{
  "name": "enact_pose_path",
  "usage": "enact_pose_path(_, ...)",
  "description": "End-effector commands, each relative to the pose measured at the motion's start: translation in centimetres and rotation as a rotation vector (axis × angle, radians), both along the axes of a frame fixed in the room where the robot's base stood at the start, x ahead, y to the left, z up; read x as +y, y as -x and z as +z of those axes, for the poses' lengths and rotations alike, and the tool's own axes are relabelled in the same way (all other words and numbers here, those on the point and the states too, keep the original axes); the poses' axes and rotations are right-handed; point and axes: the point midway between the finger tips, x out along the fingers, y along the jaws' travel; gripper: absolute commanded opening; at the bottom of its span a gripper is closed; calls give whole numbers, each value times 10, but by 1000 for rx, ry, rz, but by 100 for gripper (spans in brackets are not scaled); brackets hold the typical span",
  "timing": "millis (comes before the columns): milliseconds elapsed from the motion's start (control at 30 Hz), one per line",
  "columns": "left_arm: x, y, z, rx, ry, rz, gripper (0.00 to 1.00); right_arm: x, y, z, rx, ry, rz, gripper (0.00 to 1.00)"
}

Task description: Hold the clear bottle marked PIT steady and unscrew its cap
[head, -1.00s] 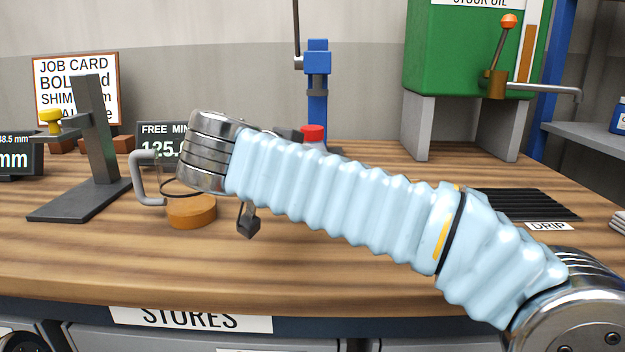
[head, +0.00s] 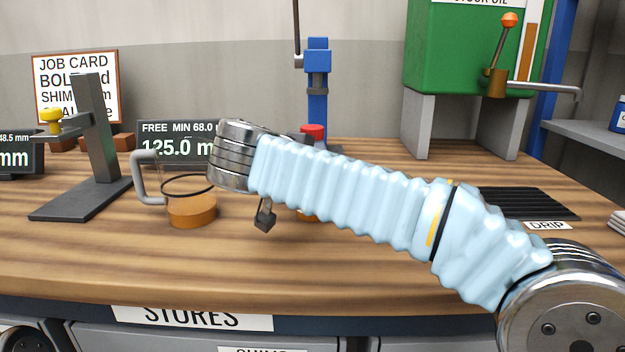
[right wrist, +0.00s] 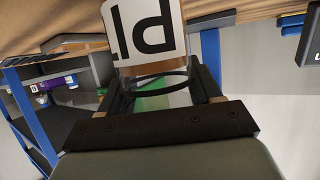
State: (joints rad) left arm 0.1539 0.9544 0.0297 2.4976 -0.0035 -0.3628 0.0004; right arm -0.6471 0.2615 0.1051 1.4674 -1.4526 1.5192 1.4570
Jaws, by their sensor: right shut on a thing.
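The clear bottle marked PIT shows in the right wrist view (right wrist: 145,30), upside down in that picture, with a white label and a dark ring. In the head view my right forearm hides most of it; a red cap (head: 313,132) shows above the sleeve and an amber base (head: 308,216) below. My right gripper (right wrist: 158,78) is shut on the bottle, one finger on each side, above the label. In the head view the fingers are largely hidden behind my arm. My left gripper is not in view.
A clear jug (head: 190,208) with amber liquid stands left of my right wrist. A grey stand (head: 95,140) is farther left, and a display (head: 165,148) is behind the jug. A green tank (head: 455,60) stands back right. The front of the bench is clear.

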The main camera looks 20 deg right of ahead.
Motion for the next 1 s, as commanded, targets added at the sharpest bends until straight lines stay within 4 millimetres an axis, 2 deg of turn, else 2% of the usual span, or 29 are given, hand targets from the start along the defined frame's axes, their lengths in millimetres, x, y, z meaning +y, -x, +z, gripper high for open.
enact_pose_path(267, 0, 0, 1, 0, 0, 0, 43, 0, 0, 6, -2, -1, 0, 27)
enact_pose_path(367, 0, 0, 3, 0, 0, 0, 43, 0, 0, 17, -3, -2, 1, 27)
enact_pose_path(467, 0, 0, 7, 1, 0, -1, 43, 1, 0, 36, -4, -3, 0, 27)
enact_pose_path(700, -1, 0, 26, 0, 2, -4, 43, 56, 16, 100, -3, -2, 5, 27)
enact_pose_path(833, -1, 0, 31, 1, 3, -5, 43, 93, 28, 113, -2, -1, 5, 27)
enact_pose_path(1000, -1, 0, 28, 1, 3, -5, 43, 120, 37, 123, -1, -1, 1, 27)
